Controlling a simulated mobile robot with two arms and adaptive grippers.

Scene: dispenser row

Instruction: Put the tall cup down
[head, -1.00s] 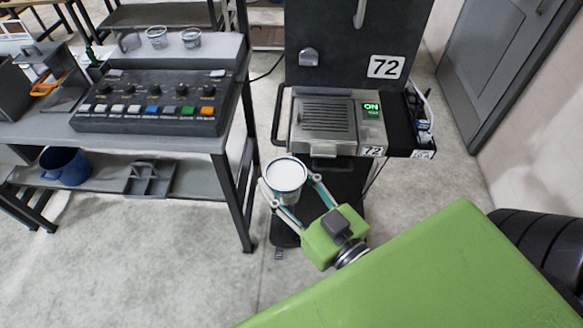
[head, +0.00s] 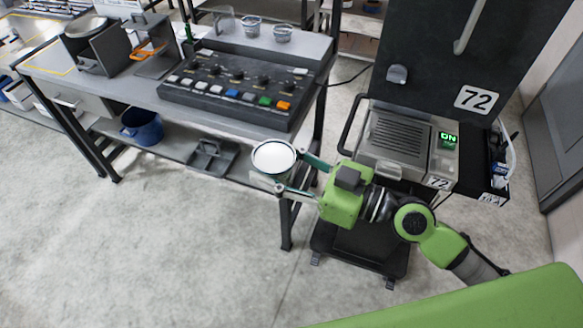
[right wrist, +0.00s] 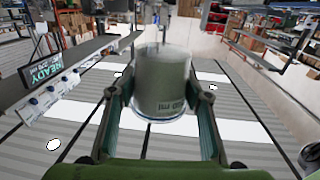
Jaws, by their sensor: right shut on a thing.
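The tall cup (head: 272,166) has a dark rim, and a round white surface fills its top in the head view. It looks upright. My right gripper (head: 287,173) is shut on its side and holds it in front of the table's front right corner. In the right wrist view the cup (right wrist: 161,82) is grey and translucent with faint print, between the two fingers of the gripper (right wrist: 160,100). The cup's base is hidden in the head view, and I cannot tell its height above the floor. My left gripper is not in view.
A grey table (head: 125,88) carries a button panel (head: 235,88); two clear cups (head: 252,25) stand behind it. A blue pot (head: 142,127) sits on the lower shelf (head: 175,148). The dispenser (head: 405,140), marked 72 with a lit ON display, stands right. Open floor lies in front.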

